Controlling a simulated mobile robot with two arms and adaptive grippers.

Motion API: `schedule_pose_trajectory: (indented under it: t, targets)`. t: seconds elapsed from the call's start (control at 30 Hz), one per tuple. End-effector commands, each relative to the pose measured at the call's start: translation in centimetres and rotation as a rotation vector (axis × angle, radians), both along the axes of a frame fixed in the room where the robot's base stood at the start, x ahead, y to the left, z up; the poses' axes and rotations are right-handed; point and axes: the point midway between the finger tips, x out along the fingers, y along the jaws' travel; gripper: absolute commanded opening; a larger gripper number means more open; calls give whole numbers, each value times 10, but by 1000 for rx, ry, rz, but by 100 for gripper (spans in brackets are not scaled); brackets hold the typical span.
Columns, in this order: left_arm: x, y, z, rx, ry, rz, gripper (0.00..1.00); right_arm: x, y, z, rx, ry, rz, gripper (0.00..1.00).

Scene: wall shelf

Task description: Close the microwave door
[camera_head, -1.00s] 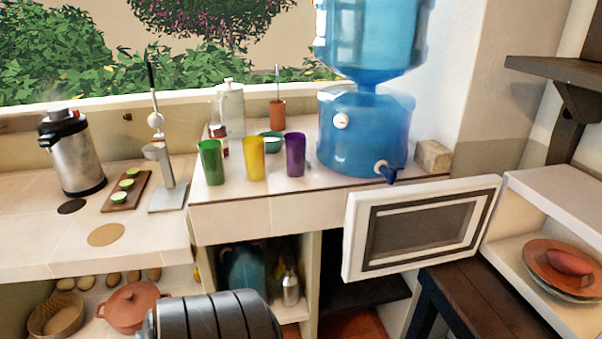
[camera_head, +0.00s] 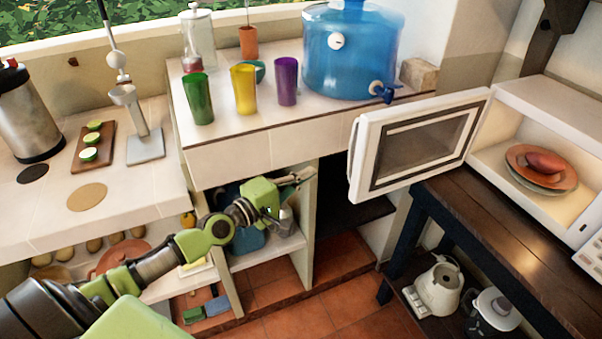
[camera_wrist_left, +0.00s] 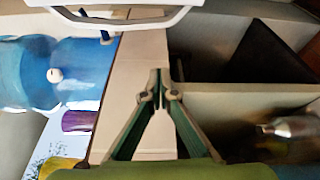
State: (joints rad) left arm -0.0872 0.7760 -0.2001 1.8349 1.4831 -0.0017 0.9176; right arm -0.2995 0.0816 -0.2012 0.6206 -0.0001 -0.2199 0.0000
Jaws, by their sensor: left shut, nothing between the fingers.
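The white microwave (camera_head: 483,163) stands at the right on a dark wooden table. Its door (camera_head: 418,141) is swung wide open toward the left, with a dark window in a white frame. A plate with a reddish item on it (camera_head: 541,166) sits inside the lit cavity. My left gripper (camera_head: 298,176) is left of the door, apart from it, in front of the counter. In the left wrist view its two fingers (camera_wrist_left: 160,82) meet, shut and empty, and the white door edge and handle (camera_wrist_left: 115,15) cross the top. My right gripper is not in view.
The tiled counter holds a blue water dispenser (camera_head: 350,50) and green, yellow and purple cups (camera_head: 286,82). Open shelves lie below. A white blender base (camera_head: 437,287) stands under the dark table (camera_head: 500,225). Floor between is clear.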

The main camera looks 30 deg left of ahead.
Motion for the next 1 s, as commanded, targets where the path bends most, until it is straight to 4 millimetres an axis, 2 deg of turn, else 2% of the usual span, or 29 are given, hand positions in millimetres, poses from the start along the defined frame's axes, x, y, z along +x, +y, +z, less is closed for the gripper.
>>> schedule_pose_trajectory:
  t: [0.23,0.53,0.6,0.7,1.0]
  targets:
    - [38,-13,2,0,-3,0,0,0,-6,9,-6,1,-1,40]
    - [86,-29,-2,2,-3,0,0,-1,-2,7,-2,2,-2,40]
    - [75,-38,2,2,4,-3,0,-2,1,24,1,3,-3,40]
    - [68,-46,3,3,2,-1,0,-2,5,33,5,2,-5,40]
    - [58,-59,1,4,1,0,0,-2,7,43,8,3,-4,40]
